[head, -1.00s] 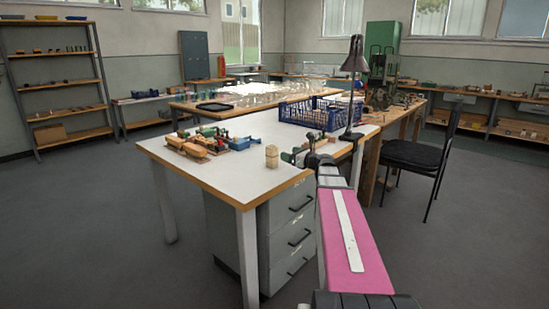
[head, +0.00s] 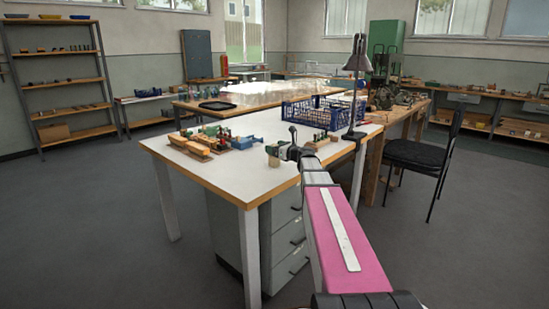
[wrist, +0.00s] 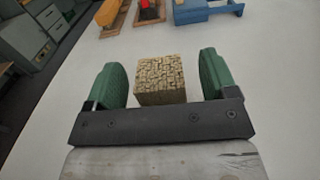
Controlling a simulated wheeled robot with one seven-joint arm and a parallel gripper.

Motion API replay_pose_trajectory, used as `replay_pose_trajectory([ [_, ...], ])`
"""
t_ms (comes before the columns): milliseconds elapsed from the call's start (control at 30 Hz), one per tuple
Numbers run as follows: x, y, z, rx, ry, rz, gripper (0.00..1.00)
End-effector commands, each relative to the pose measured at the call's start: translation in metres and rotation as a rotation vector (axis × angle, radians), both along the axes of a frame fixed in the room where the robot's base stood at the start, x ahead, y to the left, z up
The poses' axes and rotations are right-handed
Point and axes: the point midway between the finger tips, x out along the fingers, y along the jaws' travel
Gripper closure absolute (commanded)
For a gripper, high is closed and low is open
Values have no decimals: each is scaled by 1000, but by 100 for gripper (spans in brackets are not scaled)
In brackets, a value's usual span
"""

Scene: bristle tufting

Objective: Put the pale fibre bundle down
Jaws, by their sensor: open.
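The pale fibre bundle (wrist: 161,84) is a squarish tan block with a rough, speckled end, standing on the white tabletop in the wrist view. My gripper (wrist: 160,68) has its two green fingers spread, one on each side of the bundle, with a visible gap on both sides. In the head view my gripper (head: 284,152) is low over the near right part of the table (head: 222,178).
Orange-topped pieces (head: 192,146) and green and blue fixtures (head: 238,142) stand left of and behind the gripper. The front left of the tabletop is clear.

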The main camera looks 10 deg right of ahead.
Motion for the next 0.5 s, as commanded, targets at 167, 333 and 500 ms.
replay_pose_trajectory([
  [167,5,4,0,0,0,-1,21],
  [333,5,4,0,0,0,0,44],
  [500,4,4,0,0,0,0,77],
])
